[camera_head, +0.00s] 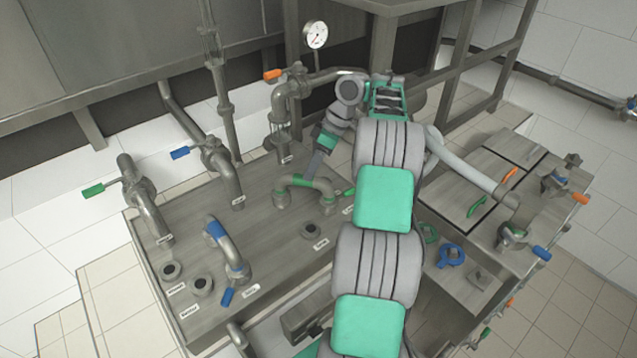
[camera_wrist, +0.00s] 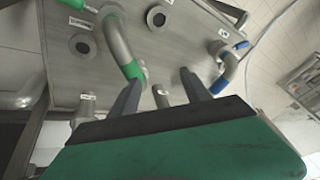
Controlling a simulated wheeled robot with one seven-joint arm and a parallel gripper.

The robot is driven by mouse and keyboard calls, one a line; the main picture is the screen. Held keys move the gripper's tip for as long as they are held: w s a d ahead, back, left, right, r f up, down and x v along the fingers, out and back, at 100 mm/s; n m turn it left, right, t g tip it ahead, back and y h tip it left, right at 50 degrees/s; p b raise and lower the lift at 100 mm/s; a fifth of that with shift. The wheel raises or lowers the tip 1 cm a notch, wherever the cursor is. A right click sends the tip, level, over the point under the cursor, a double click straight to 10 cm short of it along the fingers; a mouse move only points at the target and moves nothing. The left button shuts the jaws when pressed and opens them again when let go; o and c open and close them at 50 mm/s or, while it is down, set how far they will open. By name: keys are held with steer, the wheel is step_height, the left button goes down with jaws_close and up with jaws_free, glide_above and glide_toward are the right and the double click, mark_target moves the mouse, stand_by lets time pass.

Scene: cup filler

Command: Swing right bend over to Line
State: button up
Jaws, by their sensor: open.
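The right bend, a grey curved pipe with green bands (camera_head: 304,183), stands on the steel panel (camera_head: 275,245) in the head view. It also shows in the wrist view, its green end (camera_wrist: 132,70) just beyond one finger. An open round port (camera_head: 311,230) lies in front of the bend. The labels are too small to read surely, so I cannot tell which port is Line.
A blue-banded bend (camera_head: 227,248) stands to the left on the panel. Two more open ports (camera_head: 171,270) (camera_head: 202,285) lie at front left. Valve pipes with green (camera_head: 93,190), blue (camera_head: 180,153) and orange (camera_head: 273,74) handles rise behind.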

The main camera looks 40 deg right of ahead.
steer(key=s+a+r+b, duration=0.3)
steer(key=s+a+r, duration=0.1)
steer(key=s, duration=0.4)
steer(key=shift+f, duration=0.1)
steer(key=shift+c, duration=0.2)
stand_by(0.6)
